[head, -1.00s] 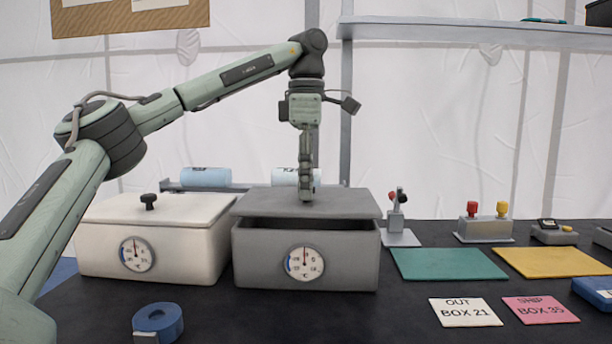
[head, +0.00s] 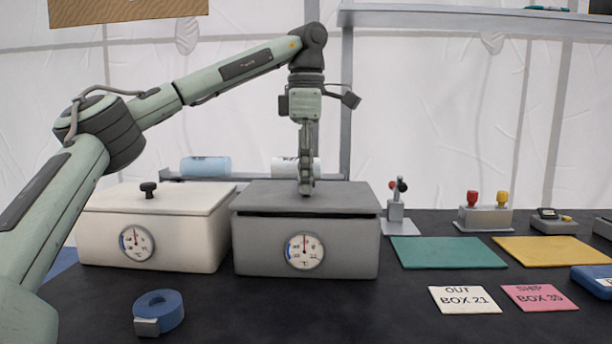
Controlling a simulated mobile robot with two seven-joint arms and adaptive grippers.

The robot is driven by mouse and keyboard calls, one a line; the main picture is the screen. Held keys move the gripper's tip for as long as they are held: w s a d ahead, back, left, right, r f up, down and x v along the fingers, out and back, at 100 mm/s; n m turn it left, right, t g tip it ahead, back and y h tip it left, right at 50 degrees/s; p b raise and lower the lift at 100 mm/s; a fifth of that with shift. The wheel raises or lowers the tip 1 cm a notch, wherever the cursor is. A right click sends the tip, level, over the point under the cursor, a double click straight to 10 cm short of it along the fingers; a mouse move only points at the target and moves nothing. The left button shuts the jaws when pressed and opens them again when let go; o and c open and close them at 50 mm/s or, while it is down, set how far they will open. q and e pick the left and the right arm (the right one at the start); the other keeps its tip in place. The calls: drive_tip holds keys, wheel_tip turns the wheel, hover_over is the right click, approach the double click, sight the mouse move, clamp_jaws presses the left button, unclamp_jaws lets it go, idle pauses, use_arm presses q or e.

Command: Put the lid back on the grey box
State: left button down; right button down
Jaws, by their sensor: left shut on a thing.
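The grey box (head: 258,245) stands on the black table with a round dial on its front. Its grey lid (head: 262,198) lies level over the box opening, lined up with the walls. A thin dark line shows under the lid's front edge, so I cannot tell whether it rests fully on the rim. My left gripper (head: 306,190) points straight down at the middle of the lid and is shut on its knob, which the fingers hide. My right gripper is out of view.
A white lidded box (head: 180,235) stands close on the left of the grey box. A blue tape roll (head: 160,310) lies in front. A small lever stand (head: 397,210), a green mat (head: 447,252) and a yellow mat (head: 550,250) lie to the right. The table front is mostly clear.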

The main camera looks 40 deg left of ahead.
use_arm(q)
drive_tip(key=shift+f, duration=0.6)
idle(0.3)
drive_tip(key=c, duration=1.2)
unclamp_jaws()
drive_tip(key=shift+o, duration=0.2)
wheel_tip(320, 180, up, 12)
